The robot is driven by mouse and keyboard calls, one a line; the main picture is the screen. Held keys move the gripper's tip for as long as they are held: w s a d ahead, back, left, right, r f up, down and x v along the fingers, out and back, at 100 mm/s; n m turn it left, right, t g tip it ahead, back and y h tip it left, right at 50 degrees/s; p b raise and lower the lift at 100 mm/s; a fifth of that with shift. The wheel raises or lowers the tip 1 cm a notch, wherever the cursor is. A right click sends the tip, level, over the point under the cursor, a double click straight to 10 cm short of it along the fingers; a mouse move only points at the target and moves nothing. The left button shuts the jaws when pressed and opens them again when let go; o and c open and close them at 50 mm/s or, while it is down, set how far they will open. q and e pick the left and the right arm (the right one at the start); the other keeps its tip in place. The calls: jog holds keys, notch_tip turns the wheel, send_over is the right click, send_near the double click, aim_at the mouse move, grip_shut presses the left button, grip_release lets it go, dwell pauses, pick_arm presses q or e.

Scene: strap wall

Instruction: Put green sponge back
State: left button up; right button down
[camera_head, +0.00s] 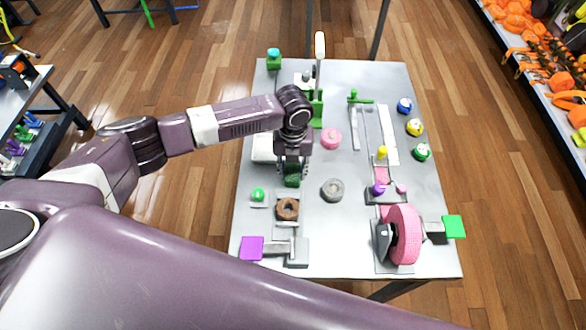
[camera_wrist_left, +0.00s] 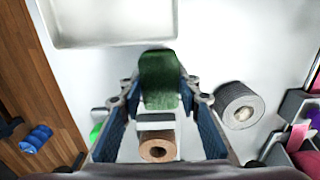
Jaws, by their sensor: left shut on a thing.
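The green sponge (camera_head: 292,181) is between the fingers of my left gripper (camera_head: 293,168), over the left-middle part of the grey table (camera_head: 345,240). My left gripper is shut on it. In the left wrist view the green sponge (camera_wrist_left: 160,75) sits upright in the picture between the two blue-padded fingers, and its far end sticks out past the fingertips. A white tray (camera_head: 262,148) is just left of the gripper, partly hidden by the arm; in the wrist view the tray (camera_wrist_left: 110,22) lies beyond the sponge. I cannot tell the sponge's height over the table. My right gripper is out of view.
A brown ring (camera_head: 288,209) on a grey stand and a green ball (camera_head: 258,195) are nearer me. A grey roll (camera_head: 332,190) and a pink roll (camera_head: 331,138) lie to the right. A large pink wheel (camera_head: 404,234) stands at the front right.

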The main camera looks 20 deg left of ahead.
aim_at(293, 172)
pick_arm(q)
jog(key=o, duration=1)
jog(key=shift+f, duration=0.1)
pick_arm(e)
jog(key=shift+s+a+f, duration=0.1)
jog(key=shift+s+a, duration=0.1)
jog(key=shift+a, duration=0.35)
pick_arm(q)
jog(key=shift+r, duration=0.25)
jog(key=shift+w+r, duration=0.1)
jog(key=shift+r, duration=0.25)
notch_tip(293, 172, up, 11)
jog(key=b, duration=0.3)
jog(key=shift+r, duration=0.1)
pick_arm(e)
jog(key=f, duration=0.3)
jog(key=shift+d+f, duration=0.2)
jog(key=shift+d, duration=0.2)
pick_arm(q)
jog(key=shift+s, duration=0.2)
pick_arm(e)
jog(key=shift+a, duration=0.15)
